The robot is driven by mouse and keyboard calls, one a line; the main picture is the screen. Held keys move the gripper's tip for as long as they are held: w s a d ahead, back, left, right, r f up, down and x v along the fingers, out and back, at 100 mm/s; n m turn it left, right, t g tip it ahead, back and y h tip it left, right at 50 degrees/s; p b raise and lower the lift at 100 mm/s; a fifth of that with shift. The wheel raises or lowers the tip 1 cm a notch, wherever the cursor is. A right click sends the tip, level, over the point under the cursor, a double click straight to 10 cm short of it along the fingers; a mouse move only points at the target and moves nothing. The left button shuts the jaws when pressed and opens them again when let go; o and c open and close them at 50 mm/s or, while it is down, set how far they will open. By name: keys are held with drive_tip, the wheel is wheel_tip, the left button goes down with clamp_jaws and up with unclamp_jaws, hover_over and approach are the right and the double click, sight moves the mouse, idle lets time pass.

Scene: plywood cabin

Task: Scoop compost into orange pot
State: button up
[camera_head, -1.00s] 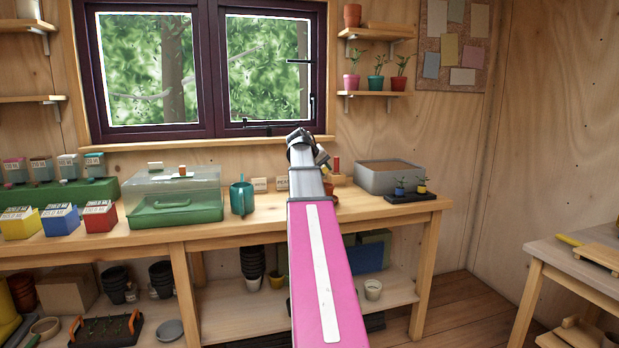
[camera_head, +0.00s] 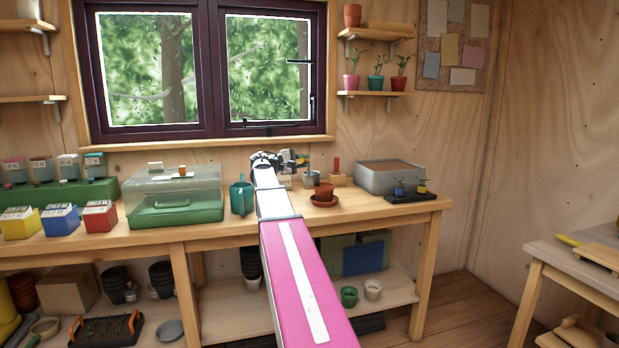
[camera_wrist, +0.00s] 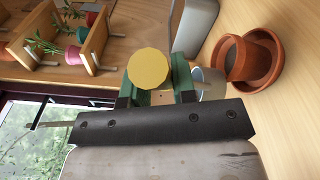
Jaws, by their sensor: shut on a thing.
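The orange pot (camera_head: 325,190) stands upright in a saucer on the workbench, right of my gripper. It also shows in the wrist view (camera_wrist: 251,62), at upper right. The grey compost tub (camera_head: 372,182) stands farther right on the bench, brown material inside; its wall shows in the wrist view (camera_wrist: 193,28). My gripper (camera_head: 300,160) is shut on the scoop; in the wrist view its green fingers (camera_wrist: 156,90) flank the scoop's round yellow handle end (camera_wrist: 148,68). A grey part (camera_wrist: 209,83), apparently the scoop's bowl, shows near the pot; its contents are hidden.
A teal watering can (camera_head: 242,198) and a clear-lidded green propagator (camera_head: 175,205) stand left of my arm. A black tray (camera_head: 409,197) with small blue and yellow pots lies before the tub. The bench front near the pot is clear.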

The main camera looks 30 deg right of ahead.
drive_tip(key=shift+r, duration=0.15)
drive_tip(key=shift+r, duration=1.95)
drive_tip(key=shift+d+f, duration=0.1)
